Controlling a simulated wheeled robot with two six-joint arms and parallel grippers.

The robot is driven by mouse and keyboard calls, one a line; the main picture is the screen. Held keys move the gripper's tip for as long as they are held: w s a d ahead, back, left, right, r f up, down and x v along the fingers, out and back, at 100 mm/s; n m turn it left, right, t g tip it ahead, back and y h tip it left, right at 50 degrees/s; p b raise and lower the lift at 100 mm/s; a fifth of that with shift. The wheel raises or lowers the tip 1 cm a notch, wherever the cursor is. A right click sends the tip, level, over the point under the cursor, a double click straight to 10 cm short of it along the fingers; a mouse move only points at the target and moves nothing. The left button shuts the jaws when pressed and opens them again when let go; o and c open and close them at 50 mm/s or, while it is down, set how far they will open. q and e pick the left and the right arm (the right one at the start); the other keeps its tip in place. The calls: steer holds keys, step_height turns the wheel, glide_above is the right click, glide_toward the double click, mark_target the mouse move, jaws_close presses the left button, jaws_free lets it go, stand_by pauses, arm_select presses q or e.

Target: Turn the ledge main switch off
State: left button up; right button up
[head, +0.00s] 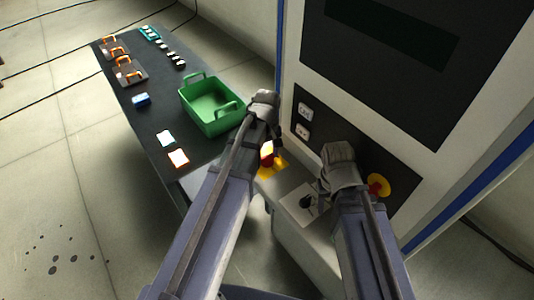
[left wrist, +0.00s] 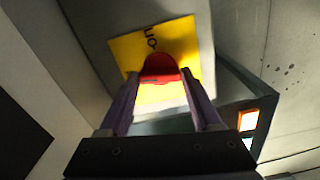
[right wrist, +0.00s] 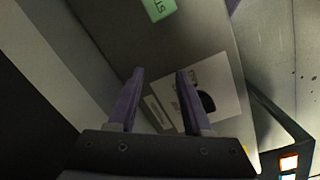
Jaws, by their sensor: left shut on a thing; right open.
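The red switch handle (head: 267,155) sits on a yellow plate (head: 272,170) on the ledge (head: 274,198) of the cabinet. In the left wrist view the red handle (left wrist: 160,67) lies between the fingers of my left gripper (left wrist: 160,76), which is shut on it. The yellow plate (left wrist: 190,38) shows dark "ON" lettering beyond the handle. The handle's exact angle is hard to tell. My right gripper (right wrist: 160,72) is open and empty above the ledge, near a white plate (right wrist: 222,80) with a black knob (right wrist: 207,101).
The cabinet face carries a yellow-and-red button (head: 379,185) and two pale switches (head: 304,120). A green label (right wrist: 158,8) is on the ledge. A dark table (head: 150,122) at left holds a green crate (head: 194,116), a blue block (head: 141,99) and orange-handled items (head: 127,70).

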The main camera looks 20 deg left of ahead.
mark_target(267, 157)
arm_select(q)
steer(key=shift+n, duration=0.9)
steer(key=o, duration=1.4)
steer(key=shift+r, duration=0.1)
arm_select(e)
steer(key=shift+r, duration=0.1)
arm_select(q)
step_height(267, 157, up, 8)
steer(key=p, duration=0.8)
steer(key=shift+f, duration=0.2)
arm_select(e)
step_height(267, 157, up, 8)
steer(key=shift+f, duration=0.2)
arm_select(q)
steer(key=shift+s+f, duration=0.1)
arm_select(e)
steer(key=shift+s, duration=0.1)
